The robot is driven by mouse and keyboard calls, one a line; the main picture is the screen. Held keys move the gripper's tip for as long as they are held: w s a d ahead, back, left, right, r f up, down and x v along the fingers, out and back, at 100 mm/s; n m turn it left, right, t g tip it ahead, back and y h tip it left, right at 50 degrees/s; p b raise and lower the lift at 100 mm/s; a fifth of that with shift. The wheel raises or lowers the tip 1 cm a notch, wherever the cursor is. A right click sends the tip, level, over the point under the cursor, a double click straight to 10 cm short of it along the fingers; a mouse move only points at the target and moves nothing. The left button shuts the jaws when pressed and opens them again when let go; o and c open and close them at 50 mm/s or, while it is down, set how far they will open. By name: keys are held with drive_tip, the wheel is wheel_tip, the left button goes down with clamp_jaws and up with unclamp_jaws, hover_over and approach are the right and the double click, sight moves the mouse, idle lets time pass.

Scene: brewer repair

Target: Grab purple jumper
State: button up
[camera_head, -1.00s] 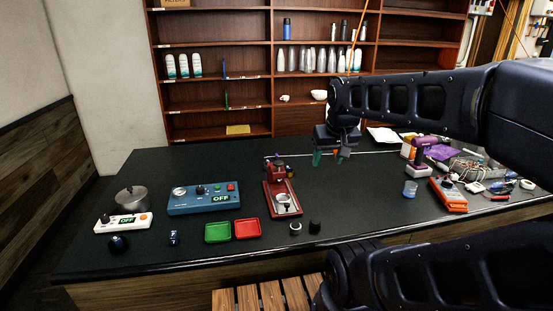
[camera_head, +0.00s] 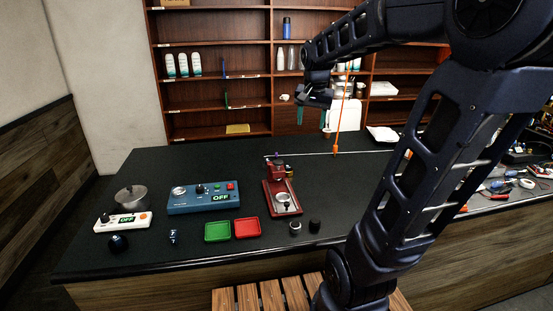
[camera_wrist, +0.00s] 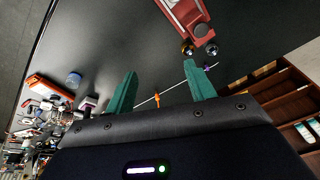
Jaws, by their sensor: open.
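My gripper (camera_head: 313,116) is raised above the back of the dark counter, in front of the shelves. Its two green fingers are apart with nothing between them; they also show in the wrist view (camera_wrist: 161,72). In the wrist view a small purple piece (camera_wrist: 207,67) lies by a thin pale line near the red machine, beyond the right fingertip and apart from it. I cannot tell for sure that it is the jumper.
The red machine (camera_head: 283,198) stands mid-counter. A blue control box (camera_head: 203,198), green tray (camera_head: 217,232) and red tray (camera_head: 247,228) are left of it. A thin orange upright (camera_head: 337,130) stands near my gripper. Tools clutter (camera_head: 505,186) the right end. The middle back is mostly clear.

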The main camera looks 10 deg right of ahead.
drive_tip(key=w+f+m+g, duration=0.1)
drive_tip(key=w+m, duration=0.3)
drive_tip(key=w, duration=0.9)
drive_tip(key=m+g+h, duration=0.3)
drive_tip(key=m, duration=0.7)
hover_over(276, 153)
drive_tip(key=w+a, duration=0.1)
drive_tip(key=a, duration=0.3)
wheel_tip(276, 153, down, 22)
drive_tip(key=x, duration=0.4)
drive_tip(key=shift+d+f, duration=0.3)
drive_tip(key=shift+f, duration=0.05)
drive_tip(key=x, duration=0.4)
drive_tip(key=shift+s+d, duration=0.25)
drive_tip(key=shift+d, duration=0.05)
drive_tip(key=shift+d+f, duration=0.15)
drive_tip(key=shift+f, duration=0.35)
